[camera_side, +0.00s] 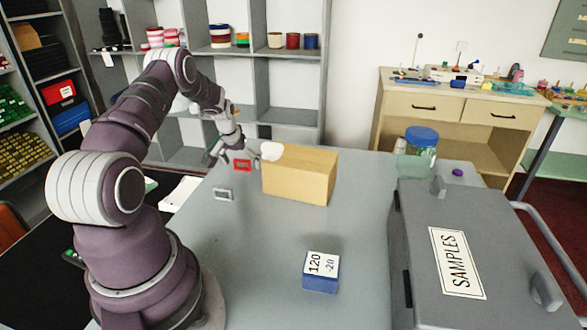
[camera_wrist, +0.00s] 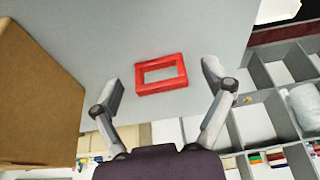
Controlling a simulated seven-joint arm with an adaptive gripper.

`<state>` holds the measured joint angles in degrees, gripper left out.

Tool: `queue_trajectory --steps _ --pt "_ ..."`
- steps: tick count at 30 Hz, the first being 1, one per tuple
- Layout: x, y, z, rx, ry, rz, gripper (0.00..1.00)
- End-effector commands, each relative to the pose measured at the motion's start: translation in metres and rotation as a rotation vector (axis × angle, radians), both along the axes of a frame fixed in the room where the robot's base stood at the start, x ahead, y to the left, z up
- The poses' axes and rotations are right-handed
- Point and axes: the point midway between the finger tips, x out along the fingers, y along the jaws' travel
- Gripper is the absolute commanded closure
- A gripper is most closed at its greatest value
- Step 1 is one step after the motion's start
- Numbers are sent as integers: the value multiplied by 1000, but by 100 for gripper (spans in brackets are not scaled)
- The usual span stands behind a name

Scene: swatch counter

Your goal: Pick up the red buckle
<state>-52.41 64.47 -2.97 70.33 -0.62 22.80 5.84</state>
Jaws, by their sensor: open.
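The red buckle (camera_side: 242,165) is a flat rectangular frame lying on the grey counter, left of a tan box, in the side view. In the wrist view the red buckle (camera_wrist: 161,74) lies ahead of the fingers, roughly between their lines. My gripper (camera_side: 238,157) is open and empty above the counter near the buckle. In the wrist view both fingers of my gripper (camera_wrist: 162,82) are spread wide, one on each side of the buckle, with nothing between the pads. The buckle is apart from the fingers in that view.
The tan box (camera_side: 300,175) stands close to the buckle; it fills the left of the wrist view (camera_wrist: 38,90). A grey buckle (camera_side: 223,194) lies nearer. A blue block (camera_side: 320,284), a grey SAMPLES case (camera_side: 420,250) and a blue-lidded jar (camera_side: 421,146) are on the counter.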

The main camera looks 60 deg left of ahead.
Motion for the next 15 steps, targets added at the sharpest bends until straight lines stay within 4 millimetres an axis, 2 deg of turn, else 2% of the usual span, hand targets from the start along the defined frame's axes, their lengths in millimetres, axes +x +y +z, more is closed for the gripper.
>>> queue_trajectory --steps 2,12,15 --pt "0 0 0 0 0 0 22" --pt "0 0 0 0 0 0 65" --pt "0 0 0 0 0 0 65"
